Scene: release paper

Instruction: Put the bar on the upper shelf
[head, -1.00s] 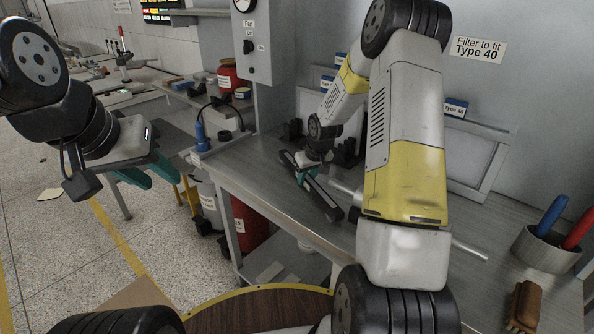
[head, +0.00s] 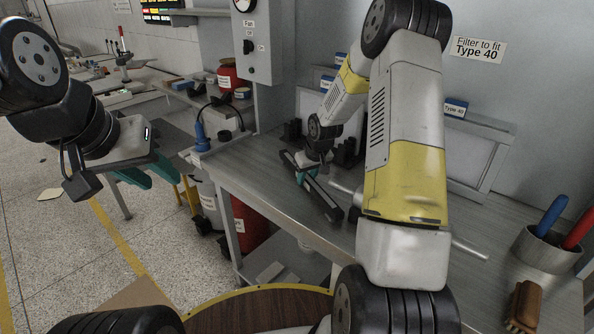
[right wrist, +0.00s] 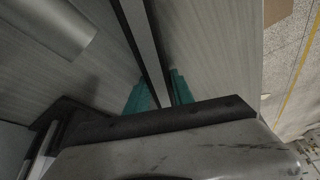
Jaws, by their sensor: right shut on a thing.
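The bar (head: 326,199) is long, dark and straight, with black ends. It lies low along the grey bench top in the head view; whether it touches the bench is unclear. My right gripper (head: 306,177) is shut on it near its middle. In the right wrist view the bar (right wrist: 147,48) runs between the green fingers, with a pale stripe between dark edges. My left gripper (head: 148,174) is empty, away from the bench at the left, its green fingers apart. I cannot tell which surface is the upper shelf.
A silver rod (head: 468,248) lies on the bench (head: 262,180), partly behind my right arm. Black holders (head: 345,152) stand behind the bar. A pen cup (head: 545,250) and a brush (head: 524,305) are at the right. A low shelf (head: 272,272) is under the bench.

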